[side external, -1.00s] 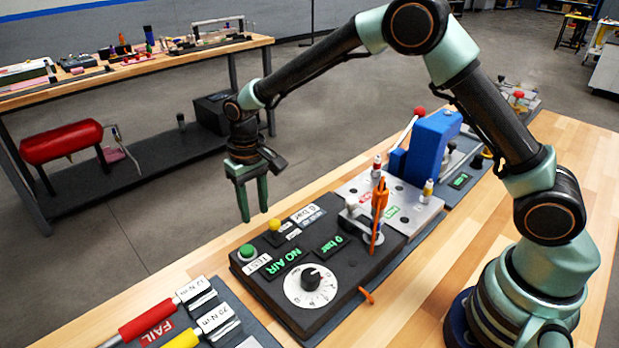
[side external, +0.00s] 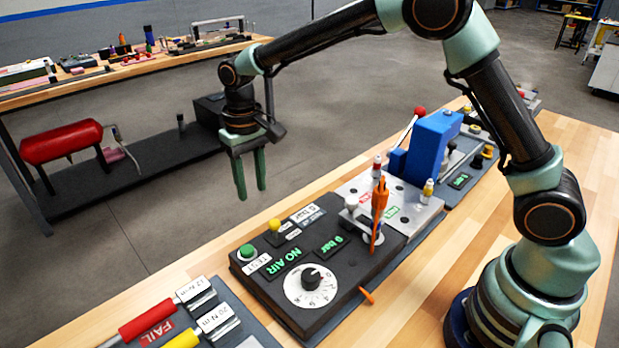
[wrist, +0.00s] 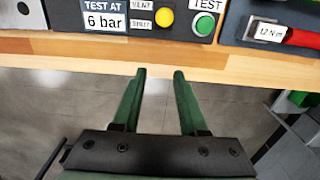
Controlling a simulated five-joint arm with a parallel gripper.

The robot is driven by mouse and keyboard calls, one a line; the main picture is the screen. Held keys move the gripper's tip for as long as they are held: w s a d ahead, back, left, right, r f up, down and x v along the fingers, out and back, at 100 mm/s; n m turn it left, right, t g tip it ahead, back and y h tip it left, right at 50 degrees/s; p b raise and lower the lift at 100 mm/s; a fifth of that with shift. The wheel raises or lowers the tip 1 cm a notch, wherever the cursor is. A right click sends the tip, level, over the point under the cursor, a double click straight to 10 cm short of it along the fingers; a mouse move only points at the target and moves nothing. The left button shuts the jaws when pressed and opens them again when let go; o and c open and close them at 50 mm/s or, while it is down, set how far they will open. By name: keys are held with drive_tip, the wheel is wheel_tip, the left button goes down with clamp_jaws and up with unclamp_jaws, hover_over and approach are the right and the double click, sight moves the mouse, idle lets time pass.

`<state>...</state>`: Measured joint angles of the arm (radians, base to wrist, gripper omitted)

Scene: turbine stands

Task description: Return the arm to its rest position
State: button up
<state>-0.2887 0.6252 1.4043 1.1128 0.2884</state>
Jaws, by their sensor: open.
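My gripper (side external: 250,174) has two green fingers pointing down, apart and with nothing between them. In the side view it hangs in the air beyond the far edge of the wooden bench, above the height of the black test panel (side external: 345,268). My arm reaches out from its base at the lower right. In the wrist view the open fingers (wrist: 159,74) lie over the grey floor, with the bench edge (wrist: 60,46) ahead of their tips.
The panel has a green button (side external: 247,251), a yellow button (side external: 274,225) and a dial (side external: 311,284). An orange clamp (side external: 379,205) stands upright by the metal plate, near a blue block (side external: 430,143). Red and yellow-handled wrenches lie lower left.

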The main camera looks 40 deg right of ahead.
drive_tip(key=s+d+r+t, duration=0.4)
drive_tip(key=s+d+r, duration=0.7)
drive_tip(key=s+r, duration=0.15)
drive_tip(key=s+d+t, duration=0.1)
drive_tip(key=s+d, duration=0.2)
drive_tip(key=s, duration=0.3)
drive_tip(key=shift+f+t, duration=0.3)
drive_tip(key=shift+f, duration=0.1)
